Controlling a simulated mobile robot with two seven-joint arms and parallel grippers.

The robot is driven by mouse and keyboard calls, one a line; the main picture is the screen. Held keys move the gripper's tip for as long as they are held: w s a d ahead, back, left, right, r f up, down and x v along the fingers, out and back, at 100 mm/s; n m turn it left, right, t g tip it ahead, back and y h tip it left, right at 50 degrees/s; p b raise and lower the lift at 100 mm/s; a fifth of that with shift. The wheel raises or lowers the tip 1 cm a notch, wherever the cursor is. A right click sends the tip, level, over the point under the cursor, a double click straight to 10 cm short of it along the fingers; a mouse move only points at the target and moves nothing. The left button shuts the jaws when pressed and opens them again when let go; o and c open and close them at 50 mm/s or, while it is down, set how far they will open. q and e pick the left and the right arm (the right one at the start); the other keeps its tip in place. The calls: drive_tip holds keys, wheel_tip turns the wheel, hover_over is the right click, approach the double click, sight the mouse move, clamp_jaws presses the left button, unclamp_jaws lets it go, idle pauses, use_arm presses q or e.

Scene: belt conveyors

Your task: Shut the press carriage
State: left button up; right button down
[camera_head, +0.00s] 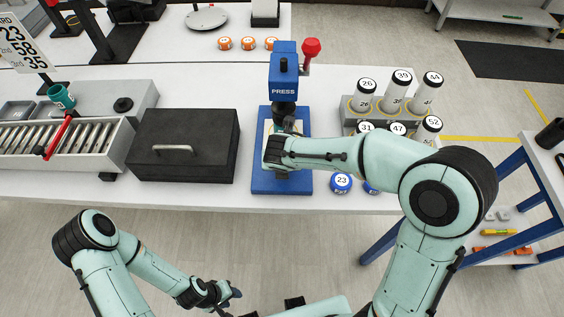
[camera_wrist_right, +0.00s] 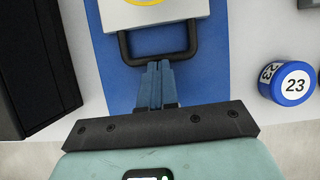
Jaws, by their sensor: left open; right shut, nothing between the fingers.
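The blue press (camera_head: 284,78) with a red lever knob (camera_head: 311,47) stands at the middle of the table. Its light carriage (camera_head: 267,128) shows partly behind my right wrist in the head view. In the right wrist view the carriage (camera_wrist_right: 155,12) has a yellow ring mark and a dark U-shaped handle (camera_wrist_right: 187,38). My right gripper (camera_wrist_right: 158,68) is shut and empty, its fingertips at the handle's near bar; I cannot tell whether they touch. My left gripper (camera_head: 231,294) is open and empty, low in front of the table.
A black box with a handle (camera_head: 183,145) stands left of the press, beside a roller conveyor (camera_head: 60,138). A grey rack of numbered white cylinders (camera_head: 350,118) stands to the right. A blue puck marked 23 (camera_head: 341,182) lies close to the press base (camera_head: 262,182).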

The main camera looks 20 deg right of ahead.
drive_tip(key=shift+s+r, duration=0.1)
drive_tip(key=shift+r, duration=0.4)
use_arm(q)
drive_tip(key=shift+w+r+p, duration=0.8)
drive_tip(key=shift+w+r, duration=0.3)
drive_tip(key=shift+r, duration=0.05)
use_arm(e)
drive_tip(key=v, duration=1.2)
drive_tip(key=shift+s, duration=0.2)
use_arm(q)
drive_tip(key=shift+s, duration=0.1)
